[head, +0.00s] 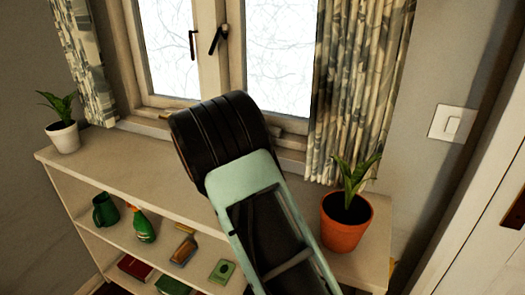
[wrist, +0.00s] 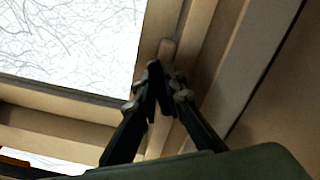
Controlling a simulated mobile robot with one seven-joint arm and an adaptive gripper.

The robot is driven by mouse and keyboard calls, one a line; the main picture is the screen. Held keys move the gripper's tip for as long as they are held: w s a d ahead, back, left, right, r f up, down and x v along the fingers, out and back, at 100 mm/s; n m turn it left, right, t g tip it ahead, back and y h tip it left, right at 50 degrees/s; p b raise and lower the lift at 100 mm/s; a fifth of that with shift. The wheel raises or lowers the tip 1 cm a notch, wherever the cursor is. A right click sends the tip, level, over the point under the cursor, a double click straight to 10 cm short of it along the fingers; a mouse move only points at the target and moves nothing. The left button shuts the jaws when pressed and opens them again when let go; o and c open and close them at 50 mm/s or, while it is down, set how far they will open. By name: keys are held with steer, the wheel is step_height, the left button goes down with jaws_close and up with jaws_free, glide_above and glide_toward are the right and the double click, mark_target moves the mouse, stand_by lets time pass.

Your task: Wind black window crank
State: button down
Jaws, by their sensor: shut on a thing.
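Two black window handles show higher up, the left handle (head: 192,44) upright and the right handle (head: 216,40) tilted.
A shelf unit (head: 75,167) stands below the window. A white-potted plant (head: 63,137) is at its left, an orange-potted plant (head: 345,225) close right of my arm. Patterned curtains (head: 357,80) flank the window.

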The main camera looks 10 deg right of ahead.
steer(key=m+b, duration=0.2)
steer(key=b, duration=0.2)
steer(key=f+m+b, duration=0.1)
steer(key=m+b, duration=0.1)
steer(key=b, duration=0.2)
steer(key=shift+b, duration=0.35)
steer(key=m+b, duration=0.1)
steer(key=b, duration=0.2)
steer(key=shift+r+m, duration=0.1)
steer(key=shift+m, duration=0.2)
steer(key=shift+b, duration=0.45)
steer(key=shift+r+m+b, duration=0.2)
steer(key=shift+m+b, duration=0.1)
steer(key=shift+b, duration=0.05)
steer(key=c, duration=2)
jaws_free()
steer(key=v, duration=1.2)
